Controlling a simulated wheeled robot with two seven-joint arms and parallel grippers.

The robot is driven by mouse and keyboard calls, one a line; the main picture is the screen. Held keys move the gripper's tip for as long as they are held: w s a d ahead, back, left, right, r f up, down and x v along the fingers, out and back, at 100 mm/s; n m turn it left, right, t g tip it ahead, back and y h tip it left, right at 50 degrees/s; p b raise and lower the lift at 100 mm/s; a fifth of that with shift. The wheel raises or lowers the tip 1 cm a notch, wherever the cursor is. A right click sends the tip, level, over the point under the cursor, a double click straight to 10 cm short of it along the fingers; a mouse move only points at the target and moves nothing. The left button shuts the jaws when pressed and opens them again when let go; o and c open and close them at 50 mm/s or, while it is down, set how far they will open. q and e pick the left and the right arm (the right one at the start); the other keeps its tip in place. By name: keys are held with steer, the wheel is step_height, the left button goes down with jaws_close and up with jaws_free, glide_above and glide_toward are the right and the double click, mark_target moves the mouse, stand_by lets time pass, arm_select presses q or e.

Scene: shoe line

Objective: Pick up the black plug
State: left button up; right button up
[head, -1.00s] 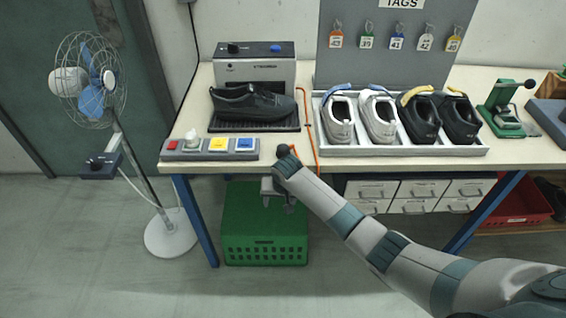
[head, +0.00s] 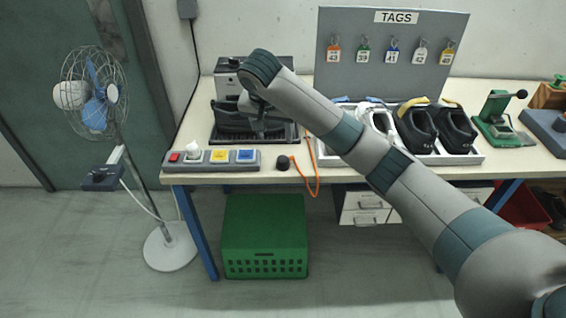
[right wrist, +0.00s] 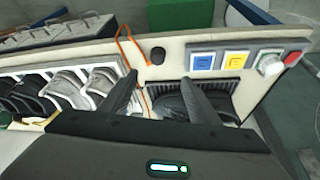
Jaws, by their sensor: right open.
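The black plug (head: 283,163) lies on the table near its front edge, at the end of an orange cord (head: 312,180) that hangs over the edge. In the right wrist view the plug (right wrist: 157,55) shows beyond my fingertips, roughly in line with the gap between them. My right gripper (head: 260,130) is open and empty, held farther back than the plug, in front of the grey machine and over the black tray. In the right wrist view the two fingers (right wrist: 159,77) are spread apart. My left gripper is not in view.
A dark shoe (right wrist: 178,103) on the ribbed tray is partly hidden by my gripper. A button panel (head: 212,167) stands left of the plug. A white tray (head: 470,161) of shoes stands right. A green crate (head: 265,235) is on the floor below.

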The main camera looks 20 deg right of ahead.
stand_by(0.3)
steer(key=p, duration=0.3)
glide_above(283, 158)
steer(key=s+a, duration=0.2)
step_height(283, 158, down, 10)
steer(key=shift+f, duration=0.25)
steer(key=shift+w+d+f, duration=0.1)
steer(key=shift+f, duration=0.3)
steer(key=shift+w+d+f+p, duration=0.2)
steer(key=shift+d+f+p, duration=0.15)
steer(key=shift+p, duration=0.25)
steer(key=p+x, duration=0.1)
steer(key=x, duration=0.2)
steer(key=shift+d+r, duration=0.15)
steer(key=shift+x, duration=0.75)
steer(key=c, duration=1.2)
